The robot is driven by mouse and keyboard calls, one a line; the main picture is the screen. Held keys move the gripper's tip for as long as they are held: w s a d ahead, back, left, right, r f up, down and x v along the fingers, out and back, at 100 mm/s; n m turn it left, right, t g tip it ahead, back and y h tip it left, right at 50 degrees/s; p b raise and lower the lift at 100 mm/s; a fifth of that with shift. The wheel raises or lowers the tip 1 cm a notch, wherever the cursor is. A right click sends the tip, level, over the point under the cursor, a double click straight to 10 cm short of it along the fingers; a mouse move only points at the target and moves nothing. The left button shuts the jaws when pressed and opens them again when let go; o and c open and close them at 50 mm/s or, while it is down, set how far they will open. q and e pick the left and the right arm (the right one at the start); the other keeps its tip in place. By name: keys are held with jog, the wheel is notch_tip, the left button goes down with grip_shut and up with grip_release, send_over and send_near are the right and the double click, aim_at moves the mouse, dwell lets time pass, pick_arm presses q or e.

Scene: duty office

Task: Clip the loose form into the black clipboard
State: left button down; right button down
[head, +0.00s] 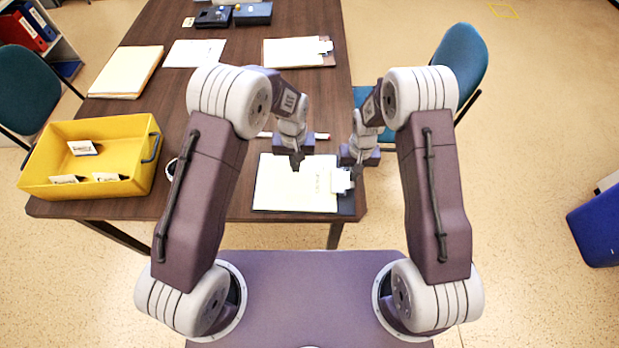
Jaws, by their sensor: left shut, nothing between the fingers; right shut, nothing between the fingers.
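The black clipboard (347,203) lies near the front right of the desk, with its pale clip (342,182) at the right end. A cream sheet of paper (285,190) lies on it and covers most of the board. I cannot tell whether the sheet's right edge is under the clip. My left gripper (296,166) is shut and empty over the sheet's upper part. My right gripper (355,172) is shut and empty at the clip end, close to the clip; I cannot tell whether it touches.
A yellow bin (105,187) with labelled cards stands at left. Behind it are a paper stack (125,72) and a white sheet (195,53). A brown clipboard (328,60) with paper lies farther back, near dark boxes (252,14). A blue chair (460,62) stands at right.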

jog(key=shift+r, duration=3.15)
pick_arm(q)
notch_tip(320, 180, up, 9)
jog(key=shift+r, duration=0.15)
pick_arm(e)
notch_tip(320, 180, up, 9)
